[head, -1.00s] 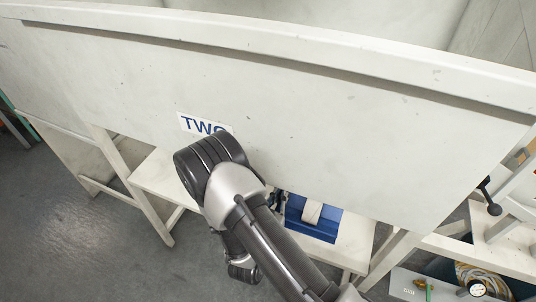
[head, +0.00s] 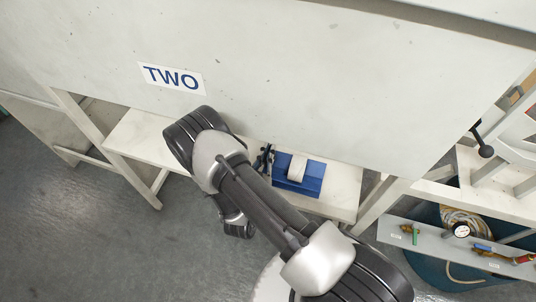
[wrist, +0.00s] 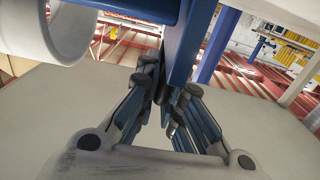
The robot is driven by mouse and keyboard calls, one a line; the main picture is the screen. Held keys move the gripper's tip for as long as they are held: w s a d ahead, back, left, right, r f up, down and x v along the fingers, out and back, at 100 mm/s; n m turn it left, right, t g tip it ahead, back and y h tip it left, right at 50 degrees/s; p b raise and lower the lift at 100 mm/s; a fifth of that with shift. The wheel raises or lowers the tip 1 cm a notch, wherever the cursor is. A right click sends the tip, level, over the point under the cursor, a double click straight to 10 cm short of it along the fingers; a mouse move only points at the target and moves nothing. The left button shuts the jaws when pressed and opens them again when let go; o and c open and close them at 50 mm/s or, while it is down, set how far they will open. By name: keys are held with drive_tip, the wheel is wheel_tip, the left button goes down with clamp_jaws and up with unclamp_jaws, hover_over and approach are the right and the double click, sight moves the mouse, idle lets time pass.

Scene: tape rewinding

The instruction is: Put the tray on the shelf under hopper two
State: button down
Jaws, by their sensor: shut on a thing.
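The blue tray (head: 312,185) shows in the head view with a white roll-like piece (head: 297,168) in it. It is over the right part of the white shelf (head: 142,148), below the hopper (head: 300,85) labelled TWO. I cannot tell whether it rests on the shelf. My gripper (head: 266,158) is at the tray's left side, partly behind my arm. In the wrist view my gripper (wrist: 167,92) is shut on a blue upright part of the tray (wrist: 187,45); the white piece (wrist: 45,30) shows at the upper left.
White frame legs (head: 378,205) stand right of the shelf. Further right are a black-knobbed lever (head: 484,148) and a panel with a gauge (head: 461,230) and fittings. The shelf's left part is bare. Grey floor (head: 80,230) is open in front.

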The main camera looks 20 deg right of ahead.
drive_tip(key=shift+f, duration=0.15)
drive_tip(key=c, duration=1.7)
unclamp_jaws()
drive_tip(key=shift+r, duration=0.25)
drive_tip(key=p+v, duration=0.2)
drive_tip(key=v, duration=1)
drive_tip(key=shift+f, duration=0.1)
